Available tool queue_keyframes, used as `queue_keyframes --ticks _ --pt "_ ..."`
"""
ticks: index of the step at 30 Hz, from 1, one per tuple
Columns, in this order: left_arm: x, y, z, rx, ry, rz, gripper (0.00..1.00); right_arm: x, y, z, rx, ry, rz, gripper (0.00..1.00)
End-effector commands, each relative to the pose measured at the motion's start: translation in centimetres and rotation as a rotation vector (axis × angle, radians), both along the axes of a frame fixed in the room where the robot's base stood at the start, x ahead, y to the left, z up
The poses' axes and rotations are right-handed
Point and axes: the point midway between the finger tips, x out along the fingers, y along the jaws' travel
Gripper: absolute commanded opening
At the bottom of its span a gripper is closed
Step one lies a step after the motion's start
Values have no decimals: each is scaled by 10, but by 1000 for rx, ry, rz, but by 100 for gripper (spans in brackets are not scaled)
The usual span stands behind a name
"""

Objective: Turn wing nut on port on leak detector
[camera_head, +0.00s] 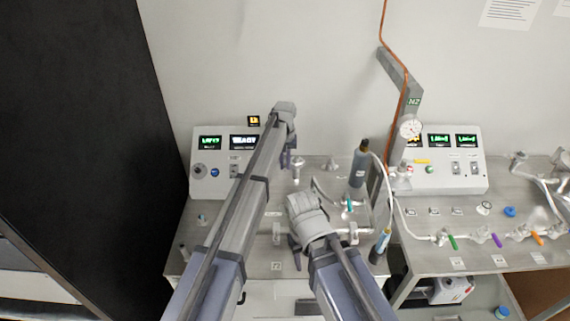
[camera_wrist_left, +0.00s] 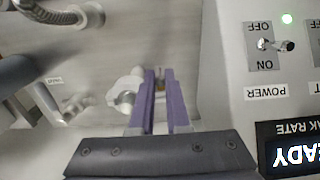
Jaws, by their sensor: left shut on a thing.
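The leak detector (camera_head: 222,165) stands at the back of the left bench, with two lit displays and a knob. Its port (camera_head: 297,172) rises from the bench top in front of it, partly beside my left gripper. In the left wrist view the pale port clamp (camera_wrist_left: 124,92) lies just left of the purple fingers. My left gripper (camera_head: 290,160) is shut on the wing nut (camera_wrist_left: 160,84), which is small and mostly hidden between the fingertips (camera_wrist_left: 160,90). My right gripper (camera_head: 296,245) hangs low over the bench front; its fingers are largely hidden by its wrist.
A grey-blue cylinder (camera_head: 358,165) and a dark bottle (camera_head: 380,246) stand right of my arms. A second console (camera_head: 450,165) and a pipe line with coloured valve handles (camera_head: 453,242) occupy the right bench. In the left wrist view the detector's power switch (camera_wrist_left: 276,45) is close on the right.

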Motion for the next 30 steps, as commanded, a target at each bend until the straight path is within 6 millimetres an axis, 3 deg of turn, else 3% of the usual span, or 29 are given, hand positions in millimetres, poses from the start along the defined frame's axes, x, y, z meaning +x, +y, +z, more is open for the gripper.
queue_keyframes --ticks 16,30 --pt "0 2 -1 -40 -1 2 0 0 0 -1 0 0 0 50" --pt "0 11 -7 -364 -1 3 0 0 0 -21 0 0 -1 50"
